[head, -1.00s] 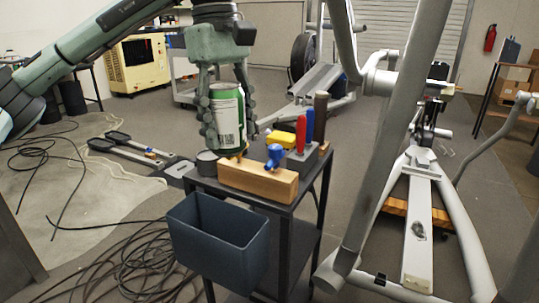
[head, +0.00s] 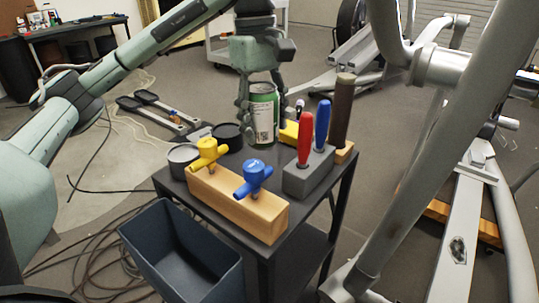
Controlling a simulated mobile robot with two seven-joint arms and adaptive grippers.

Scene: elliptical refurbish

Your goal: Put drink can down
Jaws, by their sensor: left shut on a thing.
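The drink can (head: 263,118), green with a white label, stands upright at the back of a small dark table (head: 318,200). Its base looks level with the tabletop, but the contact is partly hidden. My left gripper (head: 262,112) comes down from above with its fingers on both sides of the can, shut on it. My right gripper is not in view.
Close to the can are black round tins (head: 228,136), a wooden block (head: 238,205) with yellow and blue valve handles, and a grey holder (head: 308,172) with red and blue-handled tools. A dark bin (head: 180,250) hangs in front. Exercise machine tubes (head: 420,150) rise at right.

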